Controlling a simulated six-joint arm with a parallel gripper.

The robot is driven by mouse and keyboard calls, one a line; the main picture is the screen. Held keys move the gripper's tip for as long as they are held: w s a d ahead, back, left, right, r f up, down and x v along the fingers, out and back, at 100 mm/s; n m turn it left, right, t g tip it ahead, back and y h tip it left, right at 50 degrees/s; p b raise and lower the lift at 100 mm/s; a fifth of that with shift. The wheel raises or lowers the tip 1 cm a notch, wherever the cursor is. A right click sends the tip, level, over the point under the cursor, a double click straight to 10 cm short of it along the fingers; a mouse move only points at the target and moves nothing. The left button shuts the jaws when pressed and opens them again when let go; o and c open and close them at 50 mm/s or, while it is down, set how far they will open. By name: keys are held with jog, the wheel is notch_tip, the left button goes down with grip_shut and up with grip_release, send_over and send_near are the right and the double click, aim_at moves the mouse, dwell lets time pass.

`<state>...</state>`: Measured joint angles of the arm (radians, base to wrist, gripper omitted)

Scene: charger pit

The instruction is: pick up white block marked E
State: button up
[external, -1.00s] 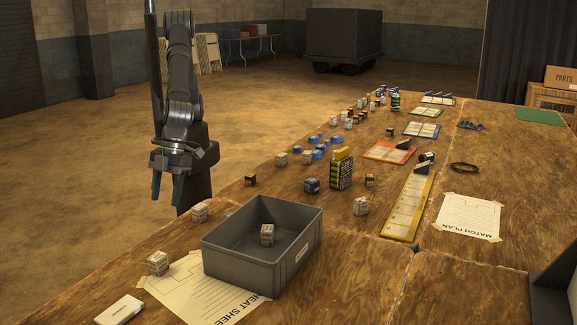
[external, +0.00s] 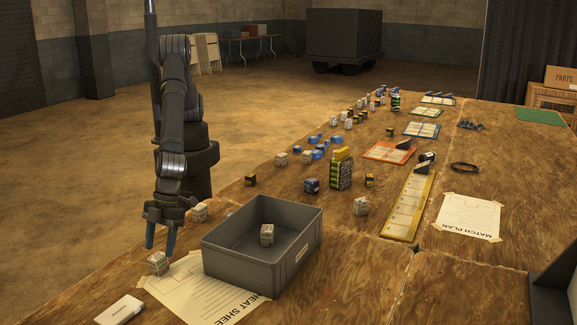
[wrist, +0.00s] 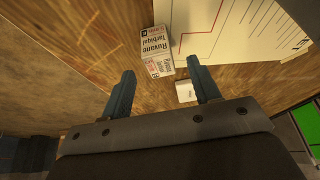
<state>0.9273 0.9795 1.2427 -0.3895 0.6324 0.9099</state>
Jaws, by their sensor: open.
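A white block with dark print (external: 158,263) sits near the table's front left, at the edge of the heat sheet. My gripper (external: 161,249) is just above it, fingers pointing down, open and empty. In the wrist view, the printed block (wrist: 152,45) lies beyond and between my open fingertips (wrist: 160,70). Other white blocks stand on the table, one behind my gripper (external: 200,212), one right of the bin (external: 361,206), and one inside the bin (external: 267,235). The letter marks are too small to read surely.
A grey bin (external: 214,256) stands right of my gripper, on part of the heat sheet (external: 205,297). A flat white box (external: 119,309) lies at the front left. The table edge is close on the left.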

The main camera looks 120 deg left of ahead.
aim_at(157, 256)
jog(key=x, duration=0.4)
jog(key=shift+d, duration=0.15)
jog(key=c, duration=1.1)
jog(key=shift+o, duration=0.2)
jog(key=shift+r, duration=0.2)
